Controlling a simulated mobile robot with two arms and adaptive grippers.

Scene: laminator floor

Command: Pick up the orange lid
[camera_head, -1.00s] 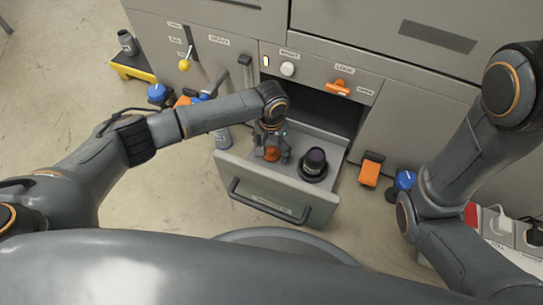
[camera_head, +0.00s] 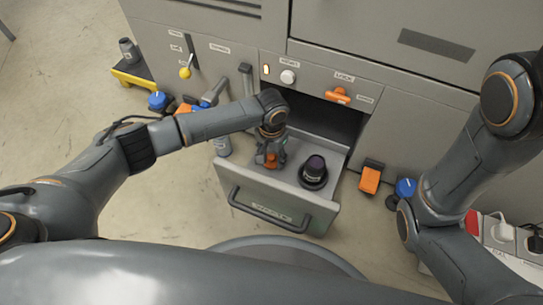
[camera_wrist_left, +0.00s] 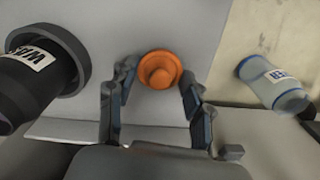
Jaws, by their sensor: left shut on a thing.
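The orange lid (camera_wrist_left: 160,70) is a round disc with a raised knob, between my left fingertips in the left wrist view. In the head view it is mostly hidden by my left gripper (camera_head: 271,157), which points down into the open grey drawer (camera_head: 262,188). The left gripper is shut on the lid. Whether the lid touches the drawer floor is hard to tell. My right arm shows at the right of the head view, but its gripper is out of sight.
A dark bottle with a purple top (camera_head: 313,171) stands in the drawer, right of the lid. A labelled grey bottle (camera_wrist_left: 272,84) stands outside, left of the drawer in the head view. An orange pedal (camera_head: 370,178) and blue knob (camera_head: 405,187) lie to the right.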

